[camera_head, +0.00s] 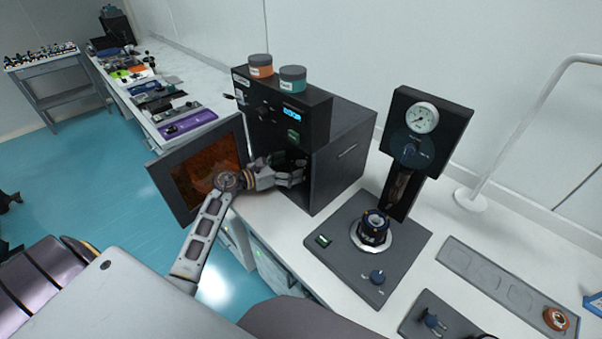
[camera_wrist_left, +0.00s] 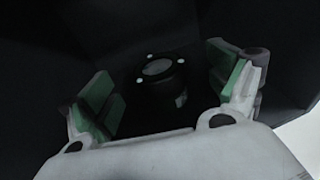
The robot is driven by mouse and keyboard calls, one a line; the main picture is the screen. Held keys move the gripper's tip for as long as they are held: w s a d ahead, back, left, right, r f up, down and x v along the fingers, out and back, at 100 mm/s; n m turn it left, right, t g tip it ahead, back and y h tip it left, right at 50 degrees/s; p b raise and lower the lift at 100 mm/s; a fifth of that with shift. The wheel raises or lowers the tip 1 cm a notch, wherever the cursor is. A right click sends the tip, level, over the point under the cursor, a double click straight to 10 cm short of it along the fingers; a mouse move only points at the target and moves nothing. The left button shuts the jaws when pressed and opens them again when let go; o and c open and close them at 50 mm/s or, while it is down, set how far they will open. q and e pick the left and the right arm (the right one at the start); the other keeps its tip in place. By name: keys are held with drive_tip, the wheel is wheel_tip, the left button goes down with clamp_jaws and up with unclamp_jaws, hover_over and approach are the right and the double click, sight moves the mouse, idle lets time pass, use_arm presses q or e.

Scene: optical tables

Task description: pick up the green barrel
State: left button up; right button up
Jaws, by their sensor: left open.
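A short cylinder with a teal-green lower part and grey lid (camera_head: 292,79) stands on top of the black oven-like box (camera_head: 345,150). My left gripper (camera_head: 301,172) is open and reaches into the box's front opening, below that cylinder. In the left wrist view, a dark round barrel (camera_wrist_left: 160,88) with a ring top and small white dots stands in the dark chamber. It sits between the open, green-padded fingers, with no clear contact. Its colour is too dark to tell. The right gripper is not in view.
The box's hinged door (camera_head: 195,170) with an amber window stands open beside my left arm. An orange cylinder (camera_head: 260,66) is also on the box. A press with a gauge (camera_head: 422,118) stands to the right. A grey tray (camera_head: 490,275) lies further right.

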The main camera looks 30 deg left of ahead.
sight(298, 163)
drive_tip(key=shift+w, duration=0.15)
use_arm(q)
drive_tip(key=shift+w, duration=0.1)
drive_tip(key=shift+p+x, duration=0.4)
drive_tip(key=shift+x, duration=1.1)
drive_tip(key=shift+w+d+f, duration=0.15)
drive_tip(key=shift+w, duration=0.45)
drive_tip(key=shift+w+d+f, duration=0.1)
drive_tip(key=shift+w+d, duration=0.1)
drive_tip(key=shift+w, duration=0.1)
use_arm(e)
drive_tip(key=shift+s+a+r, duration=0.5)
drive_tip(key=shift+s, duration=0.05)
use_arm(q)
drive_tip(key=shift+c, duration=0.2)
drive_tip(key=c, duration=1.3)
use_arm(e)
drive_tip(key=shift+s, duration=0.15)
